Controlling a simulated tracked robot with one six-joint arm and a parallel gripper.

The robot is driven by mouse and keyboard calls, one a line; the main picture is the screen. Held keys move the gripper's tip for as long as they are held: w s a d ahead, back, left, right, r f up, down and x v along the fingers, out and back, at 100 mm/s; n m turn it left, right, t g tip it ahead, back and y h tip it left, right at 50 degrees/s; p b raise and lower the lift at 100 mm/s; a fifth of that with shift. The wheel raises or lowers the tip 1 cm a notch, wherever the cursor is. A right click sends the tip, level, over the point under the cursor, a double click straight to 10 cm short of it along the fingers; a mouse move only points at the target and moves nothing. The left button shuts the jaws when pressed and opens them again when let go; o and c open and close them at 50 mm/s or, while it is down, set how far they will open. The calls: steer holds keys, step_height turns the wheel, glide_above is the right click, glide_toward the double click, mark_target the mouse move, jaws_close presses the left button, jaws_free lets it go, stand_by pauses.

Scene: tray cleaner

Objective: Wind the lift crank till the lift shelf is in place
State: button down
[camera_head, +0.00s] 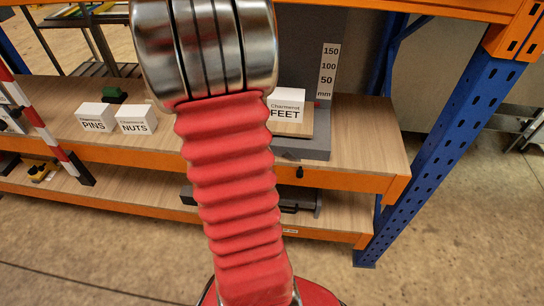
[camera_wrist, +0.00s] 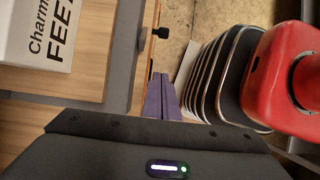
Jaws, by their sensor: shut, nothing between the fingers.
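The lift crank's black knob (camera_head: 299,172) shows at the front edge of the upper shelf, below the lift. In the wrist view the knob (camera_wrist: 161,33) stands out past the shelf edge on a short arm. The lift shelf (camera_head: 293,131) is a small wooden plate bearing a white FEET box (camera_head: 286,106); it sits low, near the bottom of the mm scale (camera_head: 328,70). In the wrist view my gripper (camera_wrist: 160,78) has its purple fingers together and empty, apart from the knob in the picture. The head view hides it behind my red arm.
White PINS (camera_head: 95,117) and NUTS (camera_head: 135,121) boxes stand left on the upper shelf (camera_head: 365,145). A blue rack post (camera_head: 435,125) rises at the right. A red-and-white bar (camera_head: 45,130) slants at the left. The floor in front of the rack is open.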

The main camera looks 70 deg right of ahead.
steer(key=s+f, duration=0.2)
steer(key=s+d+f, duration=0.1)
steer(key=s+f, duration=0.1)
steer(key=f, duration=0.1)
steer(key=s+f, duration=0.2)
steer(key=shift+s+d+f, duration=0.2)
steer(key=shift+s+f, duration=0.15)
steer(key=shift+s+d+r, duration=0.15)
steer(key=shift+s+r, duration=0.05)
steer(key=shift+s, duration=0.4)
